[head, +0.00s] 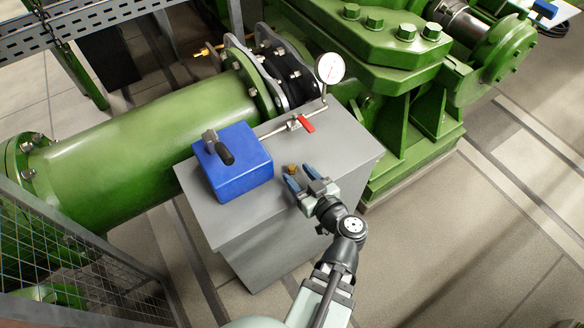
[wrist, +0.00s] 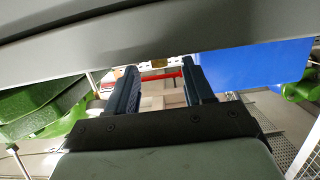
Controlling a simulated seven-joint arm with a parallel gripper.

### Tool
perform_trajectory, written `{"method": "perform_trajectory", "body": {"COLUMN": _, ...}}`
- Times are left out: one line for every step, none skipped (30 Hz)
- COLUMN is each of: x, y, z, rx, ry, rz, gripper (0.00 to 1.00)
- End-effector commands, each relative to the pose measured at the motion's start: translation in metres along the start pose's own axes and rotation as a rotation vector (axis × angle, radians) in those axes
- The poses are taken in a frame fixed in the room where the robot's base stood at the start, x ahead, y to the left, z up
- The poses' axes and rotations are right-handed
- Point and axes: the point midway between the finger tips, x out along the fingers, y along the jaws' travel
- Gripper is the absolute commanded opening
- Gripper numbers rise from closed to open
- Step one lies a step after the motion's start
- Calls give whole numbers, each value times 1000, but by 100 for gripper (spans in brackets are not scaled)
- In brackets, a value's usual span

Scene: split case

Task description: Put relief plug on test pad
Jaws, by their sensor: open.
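The relief plug (head: 292,168) looks like a small brass piece standing on the grey cabinet top, near the middle of its right half. My gripper (head: 300,176) is open, low over the cabinet top, with its blue fingers pointing toward the plug. In the wrist view the brass plug (wrist: 159,63) shows between the two fingertips, beyond them, with clear gaps on both sides. Nothing is held. I cannot make out a marked test pad in either view.
A blue box (head: 232,165) with a black-ended handle stands left of the plug on the grey cabinet (head: 240,232). A thin pipe with a red lever (head: 306,123) and a round gauge (head: 330,68) is behind. Green machinery (head: 140,125) surrounds the cabinet's back.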

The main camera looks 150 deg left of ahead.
Motion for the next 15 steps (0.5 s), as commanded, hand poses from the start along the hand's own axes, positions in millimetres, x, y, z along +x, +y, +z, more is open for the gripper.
{"method": "perform_trajectory", "body": {"x": 5, "y": 1, "z": 0, "rx": 0, "ry": 0, "rz": -2, "gripper": 52}}
{"method": "perform_trajectory", "body": {"x": 8, "y": 1, "z": 0, "rx": 0, "ry": 0, "rz": -2, "gripper": 52}}
{"method": "perform_trajectory", "body": {"x": 13, "y": 1, "z": 0, "rx": 0, "ry": 0, "rz": -2, "gripper": 52}}
{"method": "perform_trajectory", "body": {"x": 16, "y": 1, "z": 0, "rx": 0, "ry": -1, "rz": -2, "gripper": 52}}
{"method": "perform_trajectory", "body": {"x": 19, "y": 1, "z": 0, "rx": 0, "ry": -1, "rz": -2, "gripper": 52}}
{"method": "perform_trajectory", "body": {"x": 24, "y": 1, "z": 0, "rx": 0, "ry": -1, "rz": -2, "gripper": 52}}
{"method": "perform_trajectory", "body": {"x": 27, "y": 1, "z": 0, "rx": 0, "ry": -1, "rz": -2, "gripper": 52}}
{"method": "perform_trajectory", "body": {"x": 30, "y": 1, "z": 0, "rx": -1, "ry": -1, "rz": -2, "gripper": 52}}
{"method": "perform_trajectory", "body": {"x": 34, "y": 1, "z": 0, "rx": -1, "ry": -1, "rz": -2, "gripper": 52}}
{"method": "perform_trajectory", "body": {"x": 37, "y": 1, "z": 0, "rx": -1, "ry": -1, "rz": -1, "gripper": 52}}
{"method": "perform_trajectory", "body": {"x": 39, "y": 1, "z": 0, "rx": 0, "ry": -1, "rz": -1, "gripper": 52}}
{"method": "perform_trajectory", "body": {"x": 40, "y": 1, "z": 0, "rx": 0, "ry": -1, "rz": 0, "gripper": 52}}
{"method": "perform_trajectory", "body": {"x": 41, "y": 1, "z": 0, "rx": 0, "ry": -1, "rz": 0, "gripper": 52}}
{"method": "perform_trajectory", "body": {"x": 42, "y": 1, "z": 0, "rx": 0, "ry": -1, "rz": 0, "gripper": 52}}
{"method": "perform_trajectory", "body": {"x": 42, "y": 1, "z": 0, "rx": 0, "ry": -1, "rz": 0, "gripper": 52}}
